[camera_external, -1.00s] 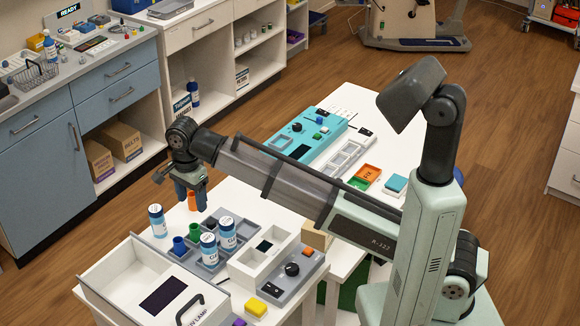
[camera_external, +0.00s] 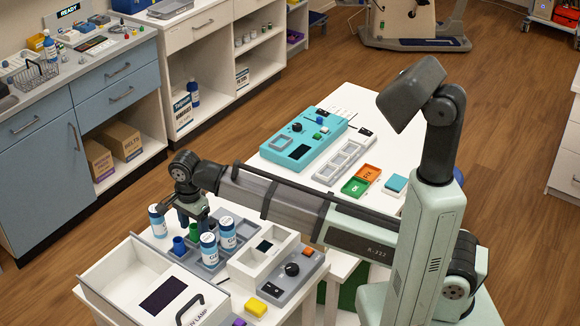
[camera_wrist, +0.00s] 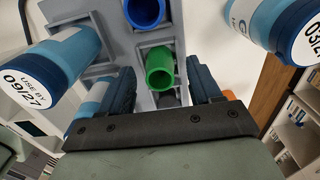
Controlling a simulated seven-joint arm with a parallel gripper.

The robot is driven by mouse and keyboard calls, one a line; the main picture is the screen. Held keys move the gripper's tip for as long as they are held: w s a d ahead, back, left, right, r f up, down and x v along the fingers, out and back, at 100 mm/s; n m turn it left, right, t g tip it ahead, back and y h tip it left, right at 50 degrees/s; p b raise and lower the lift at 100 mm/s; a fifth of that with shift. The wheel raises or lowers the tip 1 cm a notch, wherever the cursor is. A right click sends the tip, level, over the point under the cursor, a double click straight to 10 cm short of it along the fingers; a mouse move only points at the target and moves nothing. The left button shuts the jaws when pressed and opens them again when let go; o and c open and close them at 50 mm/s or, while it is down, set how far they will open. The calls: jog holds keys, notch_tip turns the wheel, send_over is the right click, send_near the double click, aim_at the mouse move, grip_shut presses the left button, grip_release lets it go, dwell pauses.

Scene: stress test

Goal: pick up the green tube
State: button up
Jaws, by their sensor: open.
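The green tube (camera_external: 195,232) stands upright in a grey rack in the external view, just below my gripper (camera_external: 192,217). In the wrist view the green tube (camera_wrist: 160,70) shows its open round mouth between the two dark blue fingers of my gripper (camera_wrist: 160,77). The fingers are apart, with a gap on each side of the tube. I cannot tell how far down along the tube the fingertips reach.
A blue tube (camera_external: 179,246) stands beside the green one in the grey rack (camera_external: 213,267). Labelled bottles stand close by, one at the left (camera_external: 157,221) and two at the right (camera_external: 209,249). An open white drawer-like box (camera_external: 110,267) lies in front.

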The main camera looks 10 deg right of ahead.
jog(key=shift+f, duration=0.4)
jog(key=shift+c, duration=0.2)
jog(key=c, duration=1.1)
